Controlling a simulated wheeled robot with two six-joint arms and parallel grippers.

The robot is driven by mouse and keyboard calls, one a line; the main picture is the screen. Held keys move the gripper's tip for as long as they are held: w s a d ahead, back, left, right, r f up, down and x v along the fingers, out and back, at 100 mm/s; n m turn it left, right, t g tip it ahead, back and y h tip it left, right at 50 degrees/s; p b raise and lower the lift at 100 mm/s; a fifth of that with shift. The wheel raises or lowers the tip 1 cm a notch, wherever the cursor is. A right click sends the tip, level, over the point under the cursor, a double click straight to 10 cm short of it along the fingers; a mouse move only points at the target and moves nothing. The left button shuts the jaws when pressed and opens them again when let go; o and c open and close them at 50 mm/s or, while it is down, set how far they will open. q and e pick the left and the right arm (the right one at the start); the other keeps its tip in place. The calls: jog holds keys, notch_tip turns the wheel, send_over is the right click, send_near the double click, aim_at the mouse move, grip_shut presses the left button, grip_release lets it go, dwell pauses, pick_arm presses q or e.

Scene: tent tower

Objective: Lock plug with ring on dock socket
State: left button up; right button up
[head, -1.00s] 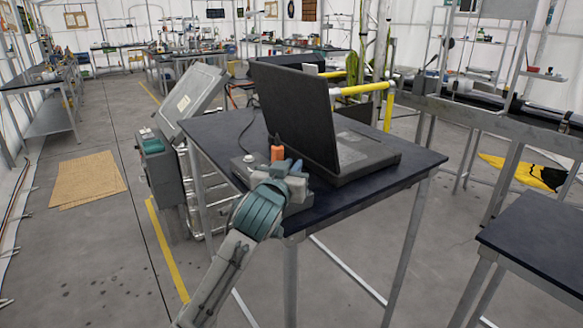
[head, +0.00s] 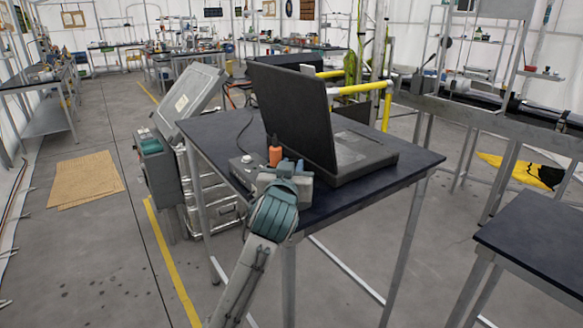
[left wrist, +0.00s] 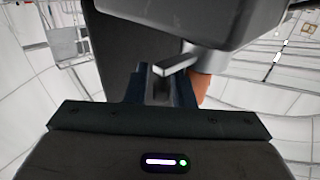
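An orange bottle-shaped piece (head: 275,154), possibly the plug, stands upright on the near left part of the dark table, beside a small grey box with a white knob (head: 246,159). My left gripper (head: 291,168) is just right of and in front of the orange piece, with its two blue fingers apart. In the left wrist view the fingers (left wrist: 160,88) are apart, with a grey metal bar (left wrist: 178,64) at their tips; I cannot tell whether they touch it. An orange surface (left wrist: 202,88) shows behind the right finger. I cannot make out the ring or socket. My right gripper is not in view.
An open black laptop (head: 292,110) stands on the table (head: 395,190) just behind the gripper. An open grey case (head: 190,95) is left of the table. Yellow pipes (head: 358,88) are behind.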

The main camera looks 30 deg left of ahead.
pick_arm(q)
jog(key=shift+s, duration=0.1)
jog(key=shift+s+d+f, duration=0.1)
jog(key=shift+s+d, duration=0.05)
jog(key=shift+s, duration=0.15)
jog(key=b+v, duration=0.1)
jog(key=v, duration=0.5)
jog(key=shift+s+d, duration=0.2)
jog(key=p+v, duration=0.1)
jog(key=v, duration=0.2)
jog(key=shift+s, duration=0.2)
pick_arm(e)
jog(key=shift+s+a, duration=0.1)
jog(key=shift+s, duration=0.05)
